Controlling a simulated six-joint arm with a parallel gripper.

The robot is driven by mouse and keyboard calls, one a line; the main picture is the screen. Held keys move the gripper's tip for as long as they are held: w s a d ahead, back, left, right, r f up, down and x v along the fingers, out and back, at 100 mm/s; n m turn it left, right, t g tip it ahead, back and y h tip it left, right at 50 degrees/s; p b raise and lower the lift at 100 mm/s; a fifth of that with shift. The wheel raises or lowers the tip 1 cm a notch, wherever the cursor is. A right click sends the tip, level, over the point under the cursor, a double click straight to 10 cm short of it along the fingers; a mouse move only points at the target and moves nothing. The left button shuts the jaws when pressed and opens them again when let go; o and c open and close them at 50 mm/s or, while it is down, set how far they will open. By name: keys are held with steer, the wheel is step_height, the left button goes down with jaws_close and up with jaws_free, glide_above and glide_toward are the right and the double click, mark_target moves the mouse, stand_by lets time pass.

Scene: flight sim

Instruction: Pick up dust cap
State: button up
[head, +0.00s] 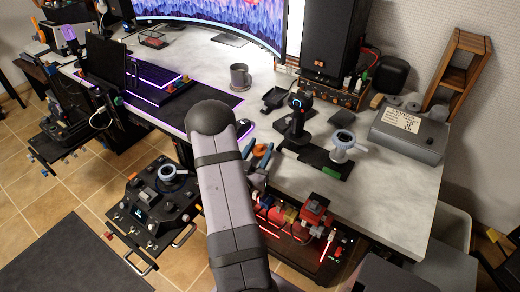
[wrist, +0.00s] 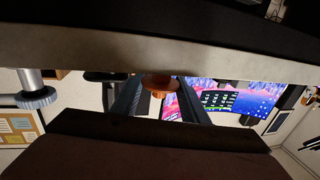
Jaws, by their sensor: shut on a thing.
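The dust cap (wrist: 160,82) is a small orange, round, flanged piece in the middle of the wrist view. My gripper (wrist: 158,92) is shut on it, with a dark finger on each side. The cap is close to the pale slab edge across the top of the wrist view; I cannot tell whether it touches anything there. In the head view my grey arm hides most of the gripper. Blue finger-like tips with an orange bit between them (head: 258,151) show just right of the arm, by the desk's front edge.
On the desk (head: 400,190), a joystick (head: 296,115) and a post with a blue-grey ring (head: 343,142) stand right of my arm. A mug (head: 240,77) is behind. A red-lit panel (head: 310,232) lies below the front edge, and a button panel (head: 150,210) is left.

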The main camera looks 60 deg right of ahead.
mark_target(260, 145)
steer(key=shift+r+p, duration=0.45)
steer(key=shift+r, duration=4.55)
steer(key=shift+r, duration=0.45)
steer(key=w+a+r+n+t+y, duration=0.2)
steer(key=w+a+r+n+t, duration=0.15)
steer(key=w+r, duration=0.2)
steer(key=w+a+f+n+t+y, duration=0.4)
steer(key=w+a+t, duration=0.35)
steer(key=a, duration=0.25)
steer(key=w+a+f+n+t+y, duration=0.3)
steer(key=a+f+y, duration=0.35)
steer(key=a, duration=0.75)
steer(key=w+a+f+n+y, duration=0.2)
steer(key=a+f+n+y, duration=0.45)
steer(key=a, duration=0.75)
step_height(260, 145, up, 13)
steer(key=m+h+p, duration=0.1)
steer(key=p, duration=1.3)
steer(key=shift+w+a+m, duration=0.2)
steer(key=shift+a+m, duration=0.05)
steer(key=shift+m, duration=0.05)
steer(key=shift+f, duration=0.2)
